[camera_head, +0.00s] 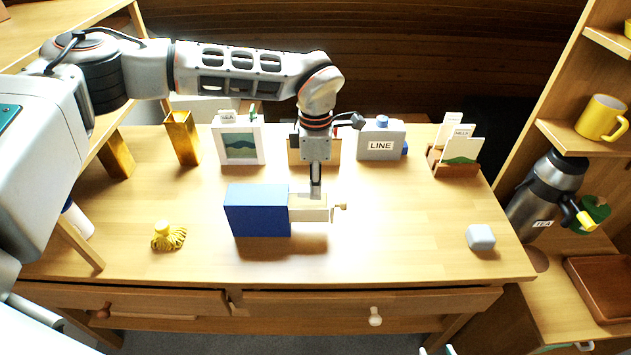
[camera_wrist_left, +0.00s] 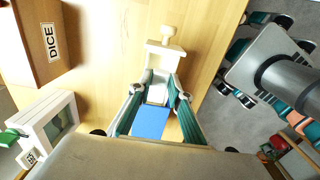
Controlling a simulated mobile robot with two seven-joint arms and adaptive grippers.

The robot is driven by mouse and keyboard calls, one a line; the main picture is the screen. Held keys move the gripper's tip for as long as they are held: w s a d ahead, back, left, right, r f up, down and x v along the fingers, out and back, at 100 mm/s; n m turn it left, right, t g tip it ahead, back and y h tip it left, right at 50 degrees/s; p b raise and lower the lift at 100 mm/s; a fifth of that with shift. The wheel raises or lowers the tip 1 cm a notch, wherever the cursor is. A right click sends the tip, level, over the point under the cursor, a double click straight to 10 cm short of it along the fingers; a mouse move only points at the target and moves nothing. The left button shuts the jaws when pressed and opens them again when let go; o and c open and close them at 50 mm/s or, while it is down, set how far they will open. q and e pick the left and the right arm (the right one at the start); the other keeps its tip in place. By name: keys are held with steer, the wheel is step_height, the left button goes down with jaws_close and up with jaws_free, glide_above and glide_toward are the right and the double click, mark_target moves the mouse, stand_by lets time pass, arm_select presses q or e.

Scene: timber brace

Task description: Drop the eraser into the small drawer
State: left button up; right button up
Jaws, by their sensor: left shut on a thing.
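The blue box (camera_head: 258,210) stands on the desk. Its small drawer (camera_head: 310,214) is pulled out to the right, with a pale knob (camera_head: 342,207) on its front. In the left wrist view the drawer front (camera_wrist_left: 165,50) lies just beyond the fingertips. My left gripper (camera_head: 316,194) points straight down over the open drawer, shut on a small pale block (camera_wrist_left: 157,94) that looks like the eraser. The fingers mostly hide this block, and I cannot tell whether it touches the drawer. My right gripper is not in view.
A light grey block (camera_head: 481,237) lies at the desk's right and a yellow tasselled thing (camera_head: 167,236) at the left. A picture frame (camera_head: 240,143), a LINE container (camera_head: 381,142) and a card holder (camera_head: 455,162) stand behind. The desk's front middle is clear.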

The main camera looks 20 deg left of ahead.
arm_select(q)
steer(key=shift+f+b, duration=0.35)
steer(key=shift+f, duration=0.85)
steer(key=o, duration=1)
steer(key=shift+r, duration=0.15)
step_height(320, 180, up, 12)
steer(key=shift+f, duration=0.1)
